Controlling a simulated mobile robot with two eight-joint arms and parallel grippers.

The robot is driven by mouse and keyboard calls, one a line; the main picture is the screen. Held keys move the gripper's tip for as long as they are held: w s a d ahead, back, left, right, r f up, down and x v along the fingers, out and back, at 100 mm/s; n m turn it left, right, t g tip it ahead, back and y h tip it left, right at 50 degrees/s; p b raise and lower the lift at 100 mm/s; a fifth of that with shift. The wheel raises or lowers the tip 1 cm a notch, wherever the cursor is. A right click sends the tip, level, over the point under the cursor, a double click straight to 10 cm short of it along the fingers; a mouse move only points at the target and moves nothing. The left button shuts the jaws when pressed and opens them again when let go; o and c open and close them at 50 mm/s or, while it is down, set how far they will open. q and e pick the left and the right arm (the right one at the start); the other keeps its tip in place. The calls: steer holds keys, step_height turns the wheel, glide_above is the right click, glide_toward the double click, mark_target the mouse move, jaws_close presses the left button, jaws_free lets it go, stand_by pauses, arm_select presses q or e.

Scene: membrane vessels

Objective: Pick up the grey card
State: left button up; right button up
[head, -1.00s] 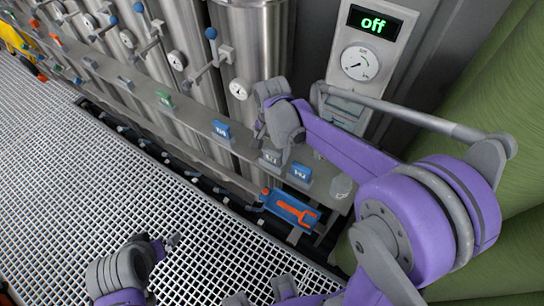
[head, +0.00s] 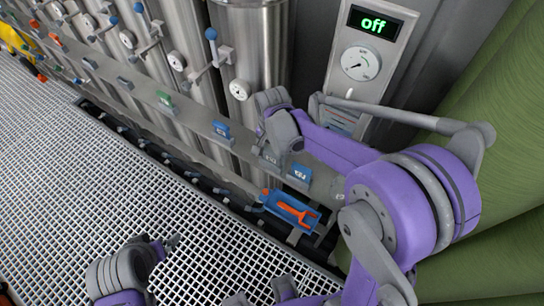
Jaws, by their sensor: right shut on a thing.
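The grey card (head: 269,156) is on the steel rail in the head view, between a blue card on its left and another blue card on its right. It is partly hidden by my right gripper (head: 272,146), which comes in from the right and is shut on it. I cannot see a clear gap between the card and the rail. My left gripper (head: 172,242) is low in the view over the floor grating, away from the rail. Its fingers are too small and dark to tell open from shut.
Blue cards (head: 221,129) (head: 300,173) and a green card (head: 165,100) stand along the rail. Steel vessels with gauges and blue-knobbed valves rise behind it. A blue holder with an orange tool (head: 291,209) hangs below. A panel reading "off" (head: 374,24) is at upper right.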

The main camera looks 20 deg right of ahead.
step_height(320, 180, up, 10)
steer(key=shift+r+p, duration=0.1)
steer(key=shift+p, duration=0.25)
stand_by(0.8)
